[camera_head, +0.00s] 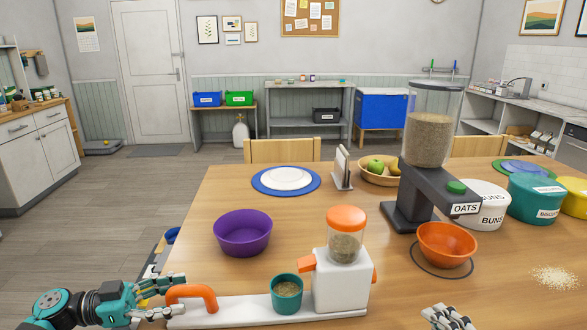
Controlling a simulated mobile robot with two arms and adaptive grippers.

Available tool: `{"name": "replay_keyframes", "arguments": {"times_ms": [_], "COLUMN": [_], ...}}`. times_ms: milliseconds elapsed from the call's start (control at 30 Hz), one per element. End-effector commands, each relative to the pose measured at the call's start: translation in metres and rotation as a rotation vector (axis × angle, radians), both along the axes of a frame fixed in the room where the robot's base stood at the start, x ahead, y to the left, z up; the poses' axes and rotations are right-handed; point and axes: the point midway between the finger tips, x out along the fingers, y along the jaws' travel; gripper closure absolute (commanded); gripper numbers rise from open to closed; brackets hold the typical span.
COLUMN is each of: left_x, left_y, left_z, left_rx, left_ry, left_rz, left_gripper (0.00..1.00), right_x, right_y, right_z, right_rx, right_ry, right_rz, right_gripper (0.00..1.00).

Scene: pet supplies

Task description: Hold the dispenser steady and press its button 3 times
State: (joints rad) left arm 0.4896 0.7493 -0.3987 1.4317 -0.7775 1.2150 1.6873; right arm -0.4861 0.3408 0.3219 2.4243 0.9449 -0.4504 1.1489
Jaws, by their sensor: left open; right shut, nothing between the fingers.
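A small dispenser (340,280) with a white body, clear grain-filled hopper and orange lid stands at the front of the table. Its long white base carries an orange handle (208,296) at the left end and a teal cup (286,300) of grain. Orange tabs stick out at its sides. A larger dark dispenser labelled OATS (410,205) has a green button (456,187) and stands above an orange bowl (446,244). My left gripper (163,298) is open at the orange handle's left side; contact is unclear. My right gripper (447,318) is shut and empty at the bottom edge, right of the small dispenser.
A purple bowl (243,232) stands left of the small dispenser. Plates (286,179), a napkin holder (343,168) and a fruit bowl (381,173) are behind. White (482,210) and teal (535,198) tubs stand right. Grain is spilled (556,278) at far right.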

Motion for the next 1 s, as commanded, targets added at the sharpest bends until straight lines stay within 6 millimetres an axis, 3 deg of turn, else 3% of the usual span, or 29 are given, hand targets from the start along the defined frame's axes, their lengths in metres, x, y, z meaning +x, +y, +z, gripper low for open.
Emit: {"name": "replay_keyframes", "arguments": {"times_ms": [233, 700, 1000], "left_x": [-0.001, -0.017, -0.020], "left_y": [0.011, 0.100, 0.119], "left_z": [0.000, 0.000, 0.000], "left_rx": [0.002, 0.001, -0.001], "left_ry": [0.002, 0.001, 0.000], "left_rz": [0.002, 0.003, 0.000], "left_gripper": [0.50, 0.50, 0.50], "right_x": [0.000, 0.000, 0.000], "right_y": [0.000, 0.000, 0.000], "right_z": [0.000, 0.000, 0.000], "right_rx": [0.000, 0.000, 0.000], "right_ry": [0.000, 0.000, 0.000], "right_rz": [0.000, 0.000, 0.000], "right_gripper": [1.00, 1.00, 1.00]}}
